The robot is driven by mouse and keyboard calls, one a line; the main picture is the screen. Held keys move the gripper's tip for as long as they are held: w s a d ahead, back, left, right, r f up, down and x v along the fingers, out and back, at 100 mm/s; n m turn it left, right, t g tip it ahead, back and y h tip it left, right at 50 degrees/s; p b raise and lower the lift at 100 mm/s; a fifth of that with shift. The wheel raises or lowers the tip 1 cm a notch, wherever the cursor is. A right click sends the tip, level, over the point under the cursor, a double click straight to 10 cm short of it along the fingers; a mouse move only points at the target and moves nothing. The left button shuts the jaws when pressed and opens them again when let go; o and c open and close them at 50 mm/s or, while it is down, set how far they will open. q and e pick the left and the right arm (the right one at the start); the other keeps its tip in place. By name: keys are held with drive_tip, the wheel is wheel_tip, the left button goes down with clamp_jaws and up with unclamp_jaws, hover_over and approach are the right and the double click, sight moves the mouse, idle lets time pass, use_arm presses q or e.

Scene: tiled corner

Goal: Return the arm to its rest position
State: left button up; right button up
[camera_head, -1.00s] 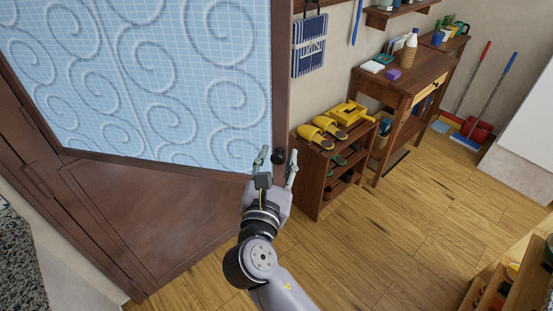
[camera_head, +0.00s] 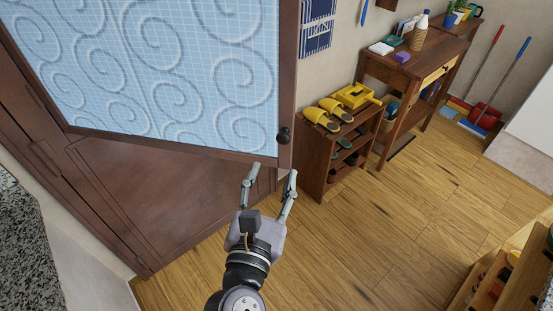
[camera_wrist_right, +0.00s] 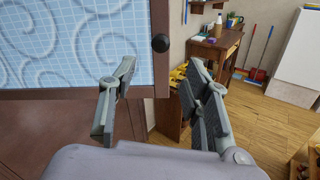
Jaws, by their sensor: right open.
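My right gripper (camera_head: 270,178) is open and empty in the head view, in front of the lower right corner of the door. In the right wrist view its two fingers (camera_wrist_right: 158,95) stand apart with nothing between them. The door (camera_head: 190,75) has a blue glass pane with swirls and a brown wooden frame. Its dark round knob (camera_head: 284,135) is beyond the fingertips and apart from them; it also shows in the right wrist view (camera_wrist_right: 160,43). My left gripper is not in view.
A wooden shoe rack (camera_head: 318,165) with yellow slippers (camera_head: 322,119) stands to the right of the door. Behind it is a wooden table (camera_head: 440,58) with small items. A speckled counter (camera_head: 25,250) is at the left edge. The wooden floor (camera_head: 400,225) is clear in the middle.

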drive_tip(key=shift+s+a, duration=0.15)
drive_tip(key=shift+s, duration=0.45)
